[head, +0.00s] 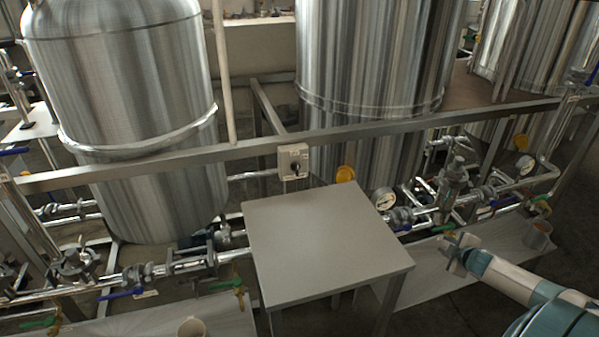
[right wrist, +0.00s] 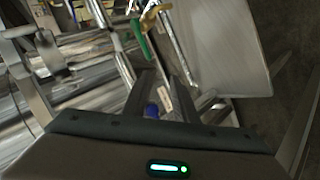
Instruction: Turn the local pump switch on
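The markings are too small to read, so I cannot tell the knob's position. My right gripper (head: 456,253) is at the right of the head view, well to the right of the box and apart from it. In the right wrist view its two dark fingers (right wrist: 163,85) stand apart with nothing held between them. My left gripper is not in view.
A grey table (head: 325,240) stands in front of the switch. The metal rail (head: 400,130) runs across before the steel tanks (head: 130,110). Pipes, valves and a gauge (head: 383,199) crowd the right side. A green valve handle (right wrist: 139,38) shows in the wrist view.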

